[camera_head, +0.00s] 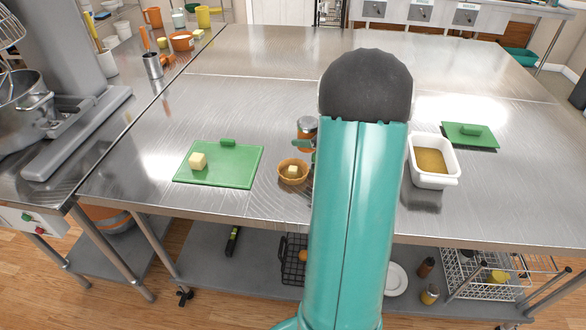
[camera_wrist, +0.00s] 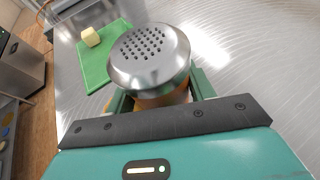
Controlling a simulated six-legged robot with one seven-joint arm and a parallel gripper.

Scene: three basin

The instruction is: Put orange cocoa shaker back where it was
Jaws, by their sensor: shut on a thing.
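The orange cocoa shaker (camera_wrist: 150,55) has a perforated metal lid and fills the middle of the wrist view. Its orange body shows just below the lid. In the head view the shaker (camera_head: 307,127) stands out just left of my arm, partly hidden by it, behind the small tart. My gripper (camera_wrist: 158,100) is shut on the shaker, with a green finger on each side of its body. In the head view one fingertip (camera_head: 301,143) shows at the shaker. I cannot tell whether the shaker touches the table.
A tart shell with a pale cube (camera_head: 292,172) sits close in front of the shaker. A green board (camera_head: 225,168) with a butter cube lies left. A white tub of brown powder (camera_head: 433,163) and another green board (camera_head: 470,135) are right. The metal table behind is clear.

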